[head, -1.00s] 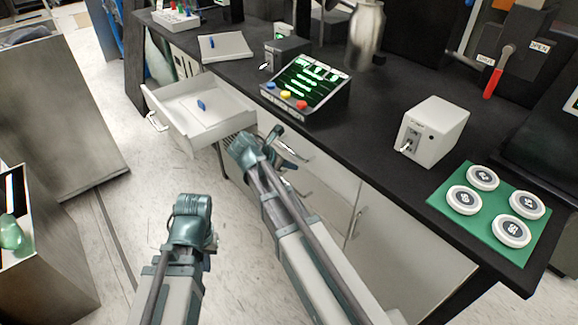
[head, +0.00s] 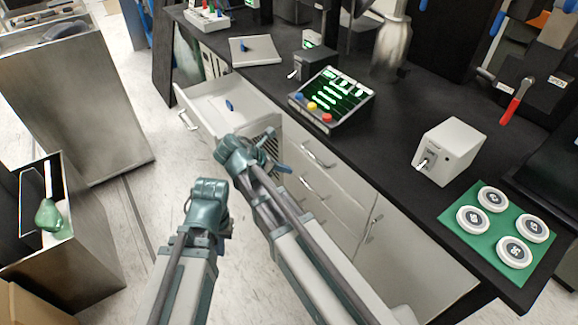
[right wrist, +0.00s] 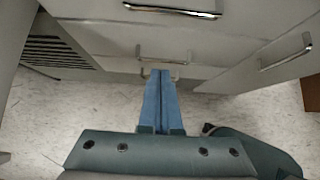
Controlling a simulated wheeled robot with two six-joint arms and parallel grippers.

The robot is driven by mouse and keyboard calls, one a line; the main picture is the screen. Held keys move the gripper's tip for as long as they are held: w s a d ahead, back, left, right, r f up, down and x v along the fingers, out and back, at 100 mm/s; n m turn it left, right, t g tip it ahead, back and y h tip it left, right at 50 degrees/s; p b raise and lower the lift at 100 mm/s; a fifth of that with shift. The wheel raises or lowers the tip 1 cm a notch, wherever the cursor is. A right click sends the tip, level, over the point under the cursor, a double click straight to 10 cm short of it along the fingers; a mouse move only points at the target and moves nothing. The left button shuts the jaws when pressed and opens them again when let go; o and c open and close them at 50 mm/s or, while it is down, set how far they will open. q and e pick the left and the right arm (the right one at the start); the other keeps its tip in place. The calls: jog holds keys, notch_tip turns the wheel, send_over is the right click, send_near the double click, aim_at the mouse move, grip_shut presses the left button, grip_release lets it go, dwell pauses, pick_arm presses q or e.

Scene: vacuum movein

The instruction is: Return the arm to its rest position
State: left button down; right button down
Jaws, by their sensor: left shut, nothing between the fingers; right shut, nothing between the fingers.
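My right gripper (head: 281,168) is in front of the cabinet drawers, below the bench top. It is shut and empty; in the right wrist view its two blue fingers (right wrist: 161,90) lie side by side, pointing toward a lower drawer handle. I cannot tell whether they touch it. My left gripper (head: 210,208) is lower and to the left over the open floor, shut with nothing in it; its fingertips are mostly hidden behind the wrist.
An open white drawer (head: 190,97) with a small blue object (head: 229,105) inside juts out beyond my right gripper. The black bench (head: 400,110) carries a lit control panel (head: 333,97), a white box (head: 450,152) and a green mat (head: 468,237). A metal cabinet (head: 70,100) stands left.

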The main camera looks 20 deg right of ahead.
jog(key=s+f+m+g+y, duration=0.1)
jog(key=s+f+m+y, duration=0.4)
jog(key=m, duration=0.6)
jog(key=s+f+m+g+y, duration=0.1)
jog(key=s+m+y, duration=0.2)
jog(key=s+m, duration=0.6)
jog(key=s+a+r+p, duration=0.1)
jog(key=a+r+p, duration=0.2)
jog(key=r+p, duration=0.4)
jog(key=s+a+r+n+p, duration=0.1)
jog(key=a+r+p, duration=0.3)
jog(key=r+p, duration=0.4)
jog(key=s+a+r+g+p, duration=0.1)
jog(key=a+r+p, duration=0.2)
jog(key=r+p, duration=0.4)
jog(key=shift+s+a+r+n+h+p, duration=0.25)
jog(key=shift+s+r+n+h+p, duration=0.1)
jog(key=shift+n+h+p, duration=0.1)
